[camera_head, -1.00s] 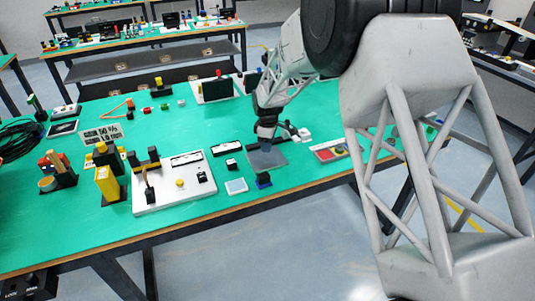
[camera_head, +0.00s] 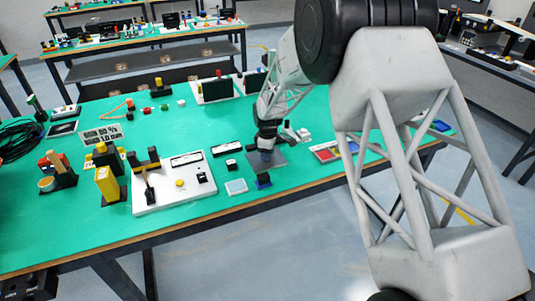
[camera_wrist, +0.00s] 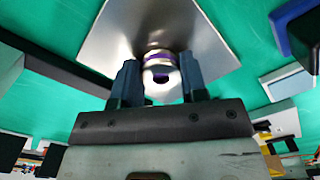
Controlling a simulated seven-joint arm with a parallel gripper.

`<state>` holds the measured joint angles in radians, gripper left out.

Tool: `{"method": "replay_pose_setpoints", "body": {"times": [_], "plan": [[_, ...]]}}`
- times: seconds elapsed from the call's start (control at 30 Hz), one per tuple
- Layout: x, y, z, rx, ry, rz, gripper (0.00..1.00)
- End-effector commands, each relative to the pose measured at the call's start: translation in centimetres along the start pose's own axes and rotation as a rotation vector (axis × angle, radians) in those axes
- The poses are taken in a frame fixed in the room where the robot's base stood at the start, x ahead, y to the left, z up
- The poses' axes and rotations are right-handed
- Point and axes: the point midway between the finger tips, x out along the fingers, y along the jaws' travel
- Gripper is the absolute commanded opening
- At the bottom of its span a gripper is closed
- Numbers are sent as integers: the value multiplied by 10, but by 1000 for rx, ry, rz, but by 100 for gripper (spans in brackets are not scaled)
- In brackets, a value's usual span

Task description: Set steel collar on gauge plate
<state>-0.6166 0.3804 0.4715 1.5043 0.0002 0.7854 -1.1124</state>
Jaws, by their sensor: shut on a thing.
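The grey gauge plate (camera_wrist: 122,30) lies just beyond the collar. In the head view, my gripper (camera_head: 266,151) is low over the gauge plate (camera_head: 279,160), which lies flat on the green table. I cannot tell whether the collar touches the plate.
A white panel (camera_head: 155,205) with a yellow button stands to the left.

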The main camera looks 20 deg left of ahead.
Motion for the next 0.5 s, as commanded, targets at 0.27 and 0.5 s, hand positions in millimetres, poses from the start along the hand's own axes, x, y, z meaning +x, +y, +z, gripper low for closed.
{"method": "replay_pose_setpoints", "body": {"times": [0.27,0.5], "plan": [[0,0,0,0,0,0,15],[2,0,0,0,0,0,60]]}}
